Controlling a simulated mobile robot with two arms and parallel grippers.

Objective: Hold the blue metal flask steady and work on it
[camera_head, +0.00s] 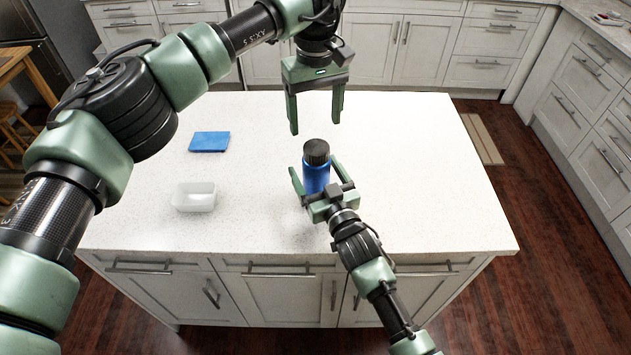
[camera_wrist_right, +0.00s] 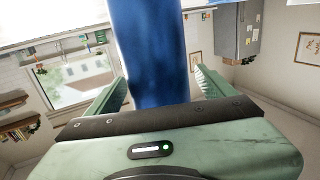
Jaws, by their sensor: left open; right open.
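The blue metal flask (camera_head: 316,176) with a black cap (camera_head: 316,150) stands upright on the white island top, right of its middle. My right gripper (camera_head: 314,176) comes from the front, its open fingers on either side of the flask. In the right wrist view the blue flask body (camera_wrist_right: 151,50) rises between the two fingers, with a gap visible at the right finger; the left finger's contact is hard to tell. My left gripper (camera_head: 316,112) hangs above and behind the cap, pointing down, open and empty.
A blue flat cloth or pad (camera_head: 209,142) lies on the white countertop (camera_head: 420,170) at the left. A small white open tray (camera_head: 194,197) sits in front of it. The countertop right of the flask is clear.

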